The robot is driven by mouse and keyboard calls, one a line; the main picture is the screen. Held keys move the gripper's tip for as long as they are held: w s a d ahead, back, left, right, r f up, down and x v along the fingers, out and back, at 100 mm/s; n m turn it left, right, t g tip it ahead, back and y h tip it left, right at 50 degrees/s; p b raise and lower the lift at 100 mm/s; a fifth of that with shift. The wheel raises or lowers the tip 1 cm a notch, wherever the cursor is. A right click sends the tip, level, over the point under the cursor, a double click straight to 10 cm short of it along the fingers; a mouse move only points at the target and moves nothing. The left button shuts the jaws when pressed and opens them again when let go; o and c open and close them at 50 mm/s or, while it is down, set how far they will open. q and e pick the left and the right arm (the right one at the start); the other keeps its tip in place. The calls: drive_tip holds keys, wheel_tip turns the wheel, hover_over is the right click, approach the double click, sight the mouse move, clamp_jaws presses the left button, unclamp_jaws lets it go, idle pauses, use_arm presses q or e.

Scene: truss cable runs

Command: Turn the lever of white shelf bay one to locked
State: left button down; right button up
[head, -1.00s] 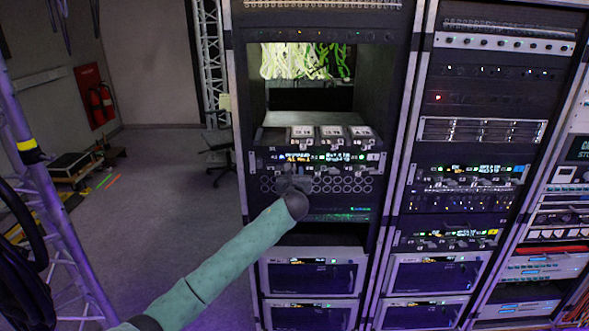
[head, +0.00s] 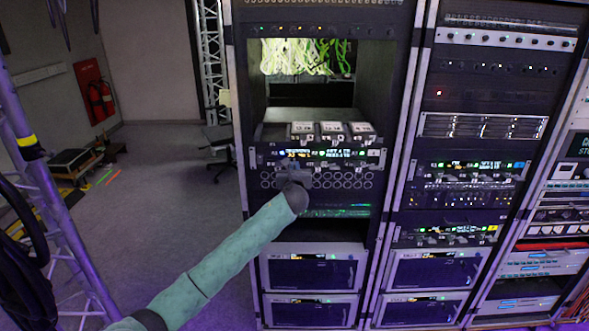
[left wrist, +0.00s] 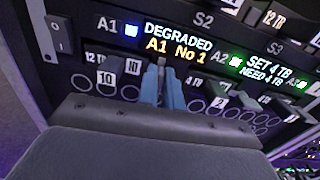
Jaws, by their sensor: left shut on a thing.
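My left gripper (head: 290,172) reaches in from the left to the front of the middle rack. In the left wrist view its two blue fingers (left wrist: 162,82) are shut on a small grey piece, seemingly the bay-one lever (left wrist: 161,63), just below the A1 position. The fingers mostly hide it, so its angle cannot be told. The shelf front (head: 318,154) has a readout (left wrist: 178,43) saying "DEGRADED A1 No 1". The A1 light (left wrist: 131,30) is blue-white and the A2 light (left wrist: 235,61) is green. My right gripper is not in view.
Several white-labelled drives (head: 331,131) lie on the ledge above the shelf. A row of round holes (head: 345,181) runs below. Another rack (head: 470,180) stands close on the right. Open floor (head: 180,225) and a chair (head: 218,140) are on the left, with a truss (head: 45,190) nearer.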

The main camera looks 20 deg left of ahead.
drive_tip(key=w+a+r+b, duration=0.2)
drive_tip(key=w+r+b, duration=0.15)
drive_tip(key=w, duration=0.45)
use_arm(q)
drive_tip(key=shift+s+a+f+n+b, duration=0.15)
drive_tip(key=shift+n+b, duration=0.7)
drive_tip(key=shift+n, duration=2.1)
drive_tip(key=shift+w+a+f+n+b, duration=0.2)
drive_tip(key=shift+n+b, duration=0.7)
drive_tip(key=shift+n, duration=2.1)
drive_tip(key=shift+s+a+f+n+b, duration=0.2)
drive_tip(key=shift+n+b, duration=0.65)
drive_tip(key=shift+n, duration=2.1)
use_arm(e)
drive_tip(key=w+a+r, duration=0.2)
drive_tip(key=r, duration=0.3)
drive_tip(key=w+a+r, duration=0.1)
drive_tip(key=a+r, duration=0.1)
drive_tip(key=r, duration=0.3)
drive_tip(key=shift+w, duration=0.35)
use_arm(q)
drive_tip(key=shift+f, duration=0.1)
drive_tip(key=c, duration=1.6)
unclamp_jaws()
drive_tip(key=shift+o, duration=0.2)
